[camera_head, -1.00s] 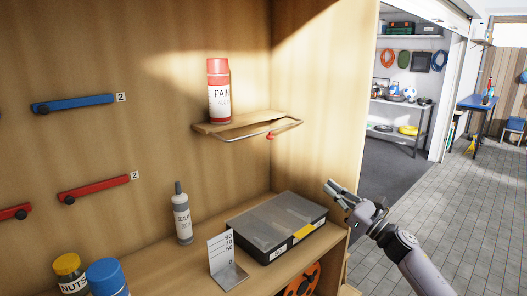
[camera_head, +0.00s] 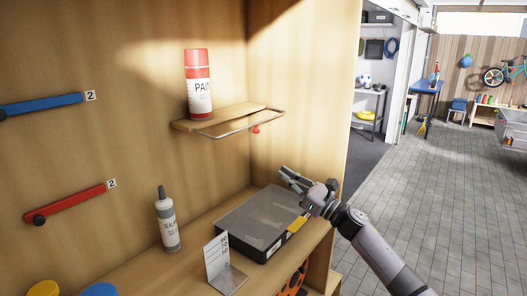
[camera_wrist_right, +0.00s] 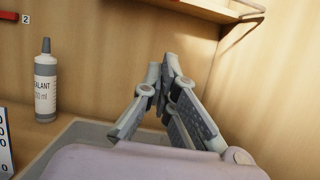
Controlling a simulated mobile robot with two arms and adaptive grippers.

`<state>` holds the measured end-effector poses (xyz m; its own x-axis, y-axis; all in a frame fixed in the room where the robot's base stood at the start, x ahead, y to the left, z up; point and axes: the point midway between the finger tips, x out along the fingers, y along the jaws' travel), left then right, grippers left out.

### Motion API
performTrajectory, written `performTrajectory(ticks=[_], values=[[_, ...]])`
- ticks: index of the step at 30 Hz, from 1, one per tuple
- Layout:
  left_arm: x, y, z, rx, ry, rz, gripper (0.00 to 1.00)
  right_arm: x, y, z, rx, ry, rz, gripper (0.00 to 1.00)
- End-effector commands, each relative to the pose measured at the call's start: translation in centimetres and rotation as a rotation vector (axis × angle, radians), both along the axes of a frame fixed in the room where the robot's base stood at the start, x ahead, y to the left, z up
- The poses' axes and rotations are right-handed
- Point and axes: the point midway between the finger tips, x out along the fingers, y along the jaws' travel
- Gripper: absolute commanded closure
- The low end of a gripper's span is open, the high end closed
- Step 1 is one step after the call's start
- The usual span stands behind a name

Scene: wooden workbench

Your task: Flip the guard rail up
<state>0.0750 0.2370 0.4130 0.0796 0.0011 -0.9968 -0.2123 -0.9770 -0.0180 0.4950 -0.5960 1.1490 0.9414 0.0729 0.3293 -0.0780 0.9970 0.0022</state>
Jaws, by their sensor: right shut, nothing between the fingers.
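The guard rail (camera_head: 232,133) is a thin metal wire loop on the small wooden shelf (camera_head: 187,125) on the cabinet's back wall. It sits low, around the shelf's front edge, with a small red tab (camera_head: 256,129) below it. A red and white paint can (camera_head: 199,85) stands upright on the shelf. My right gripper (camera_head: 284,174) is shut and empty, below and right of the rail, apart from it. In the right wrist view its fingertips (camera_wrist_right: 168,62) are together, below the shelf's underside (camera_wrist_right: 195,8). My left gripper is not in view.
Below the shelf, a grey-lidded box (camera_head: 262,222) lies under my right gripper, with a sealant bottle (camera_head: 167,220) and a number card stand (camera_head: 218,262) to its left. Blue (camera_head: 42,104) and red (camera_head: 70,202) bars are on the back wall. The cabinet's side wall (camera_head: 305,90) is behind my gripper.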

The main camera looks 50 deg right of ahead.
Motion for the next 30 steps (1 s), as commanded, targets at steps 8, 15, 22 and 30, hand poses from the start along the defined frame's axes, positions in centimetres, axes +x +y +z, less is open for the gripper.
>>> performTrajectory(ticks=[8, 15, 22, 30], values=[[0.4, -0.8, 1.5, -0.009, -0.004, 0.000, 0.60, 3.5, 0.3, 1.8, 0.000, -0.005, 0.002, 1.00], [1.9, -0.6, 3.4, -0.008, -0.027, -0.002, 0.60, 7.9, 0.6, 3.3, 0.000, -0.004, 0.000, 1.00], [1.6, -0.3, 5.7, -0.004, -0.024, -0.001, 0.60, 9.2, 0.8, 5.9, -0.004, 0.002, 0.001, 1.00], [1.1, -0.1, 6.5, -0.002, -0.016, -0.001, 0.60, 9.0, 0.8, 7.3, -0.002, 0.001, 0.002, 1.00]])
